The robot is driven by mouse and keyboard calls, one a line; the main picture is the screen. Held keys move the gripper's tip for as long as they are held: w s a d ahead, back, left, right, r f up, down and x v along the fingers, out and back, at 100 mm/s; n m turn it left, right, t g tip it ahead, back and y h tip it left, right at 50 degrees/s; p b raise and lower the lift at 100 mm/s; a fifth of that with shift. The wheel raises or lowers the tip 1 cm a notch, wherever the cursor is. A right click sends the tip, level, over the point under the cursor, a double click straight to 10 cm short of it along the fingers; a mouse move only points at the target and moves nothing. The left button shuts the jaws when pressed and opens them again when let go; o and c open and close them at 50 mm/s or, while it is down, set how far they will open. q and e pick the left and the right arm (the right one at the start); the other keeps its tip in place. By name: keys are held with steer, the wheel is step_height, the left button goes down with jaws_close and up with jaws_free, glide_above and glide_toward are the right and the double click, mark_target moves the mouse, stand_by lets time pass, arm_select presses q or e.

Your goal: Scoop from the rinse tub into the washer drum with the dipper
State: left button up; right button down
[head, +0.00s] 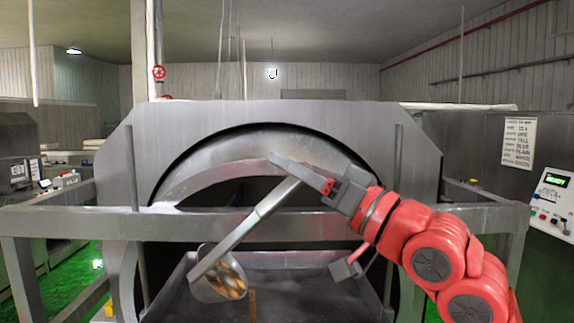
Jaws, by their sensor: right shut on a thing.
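My right gripper (328,187), on the red arm from the right, is shut on the upper end of the dipper's long grey handle (250,222). The handle slants down to the left. The dipper's cup (213,288) hangs at the lower left with orange-brown and pale pieces in it. The washer drum (217,176) is the big grey round-mouthed machine behind, its opening dark inside. A grey open trough (300,260), possibly the rinse tub, lies low in front of the drum, beside and beyond the cup. Its contents are not clear. My left gripper is not seen.
A grey horizontal rail (90,222) crosses in front of the drum, with thin uprights. A control panel (552,200) stands at the right edge. A small grey block (346,268) with a reddish rod sits below my right arm. Green floor (85,268) shows at left.

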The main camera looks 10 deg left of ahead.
steer(key=shift+w+d+f+m+t+y, duration=0.2)
steer(key=shift+d+f+m+t, duration=0.15)
steer(key=shift+d, duration=0.4)
steer(key=shift+w+d+f+m+t+y, duration=0.1)
steer(key=shift+d+f+m+t+y, duration=0.2)
steer(key=shift+d, duration=0.4)
stand_by(0.4)
steer(key=shift+w+d+f+m+t+y+p, duration=0.1)
steer(key=shift+w+d+f+m+t+p, duration=0.1)
steer(key=shift+d+f+m+t, duration=0.35)
steer(key=shift+w+d+f+m+t+y+p, duration=0.1)
steer(key=shift+d+f+m+t+p, duration=0.1)
steer(key=shift+d+f, duration=0.35)
steer(key=shift+w+d+f+m+t+y+p, duration=0.1)
steer(key=shift+w+d+f+m+t+p, duration=0.2)
steer(key=shift+d, duration=0.5)
stand_by(0.7)
steer(key=shift+w+d+f+m+t+b, duration=0.15)
steer(key=shift+d+f+m+t+b, duration=0.85)
steer(key=shift+d+f+m, duration=0.4)
stand_by(0.7)
steer(key=shift+w+d+f+m+t+b, duration=0.2)
steer(key=shift+d+f+m+t+b, duration=0.3)
steer(key=shift+d+f+m+t, duration=0.5)
stand_by(0.4)
